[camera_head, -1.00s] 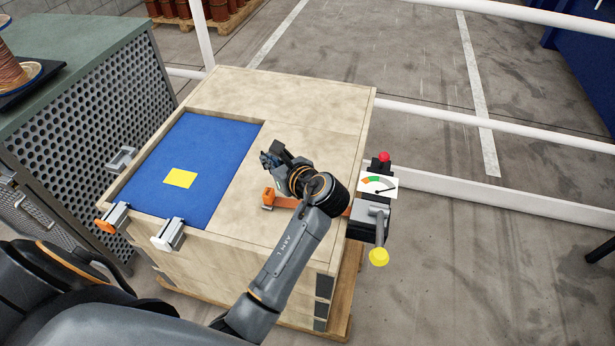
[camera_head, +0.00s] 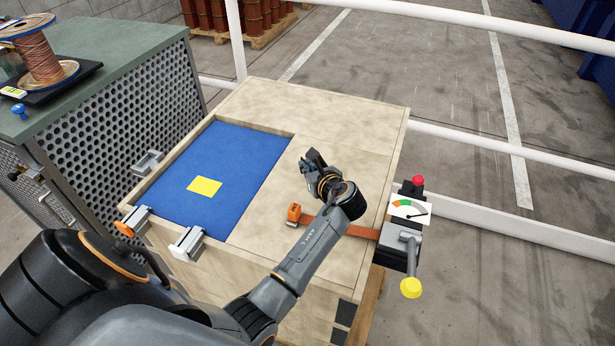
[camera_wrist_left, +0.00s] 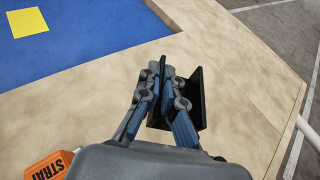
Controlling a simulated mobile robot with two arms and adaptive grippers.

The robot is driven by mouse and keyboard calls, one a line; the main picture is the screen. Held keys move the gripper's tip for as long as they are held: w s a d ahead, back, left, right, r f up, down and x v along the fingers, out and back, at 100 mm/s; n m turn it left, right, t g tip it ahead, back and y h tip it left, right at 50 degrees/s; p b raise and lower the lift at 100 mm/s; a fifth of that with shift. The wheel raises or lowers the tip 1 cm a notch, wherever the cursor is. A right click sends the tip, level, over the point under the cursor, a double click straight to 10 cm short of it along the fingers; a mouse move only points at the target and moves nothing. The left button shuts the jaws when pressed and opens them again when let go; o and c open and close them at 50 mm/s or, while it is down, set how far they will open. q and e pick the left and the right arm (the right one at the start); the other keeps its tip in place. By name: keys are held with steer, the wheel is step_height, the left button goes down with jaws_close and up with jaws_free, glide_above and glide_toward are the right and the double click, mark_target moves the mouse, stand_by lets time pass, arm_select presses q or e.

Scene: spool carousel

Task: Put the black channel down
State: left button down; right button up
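My left gripper (camera_head: 312,160) is over the bare wooden right part of the crate top (camera_head: 335,125), to the right of the blue panel. In the left wrist view its two fingers (camera_wrist_left: 164,98) are closed on one wall of the black channel (camera_wrist_left: 199,98). The channel's other wall stands to the right of the fingers. The channel is close over the wood; I cannot tell whether it touches. In the head view the channel is small and hard to separate from the dark gripper. My right gripper is not in view.
A blue panel (camera_head: 240,155) with a yellow square (camera_head: 204,187) fills the crate's left part. An orange strap buckle (camera_head: 294,212) lies near my wrist. A gauge and lever unit (camera_head: 404,240) is at the right side. A perforated cabinet (camera_head: 130,115) with a copper spool (camera_head: 38,55) stands left.

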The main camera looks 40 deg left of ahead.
arm_select(q)
steer(key=shift+w+a+f, duration=0.3)
steer(key=shift+w+f, duration=0.05)
steer(key=shift+f, duration=0.2)
steer(key=shift+w+a+f, duration=0.1)
steer(key=shift+w+f, duration=0.05)
steer(key=shift+f, duration=1.55)
steer(key=c, duration=1.5)
jaws_free()
steer(key=shift+f, duration=0.15)
steer(key=shift+d+r, duration=0.2)
steer(key=v, duration=1.1)
steer(key=shift+s+d+r, duration=0.2)
steer(key=shift+s, duration=0.05)
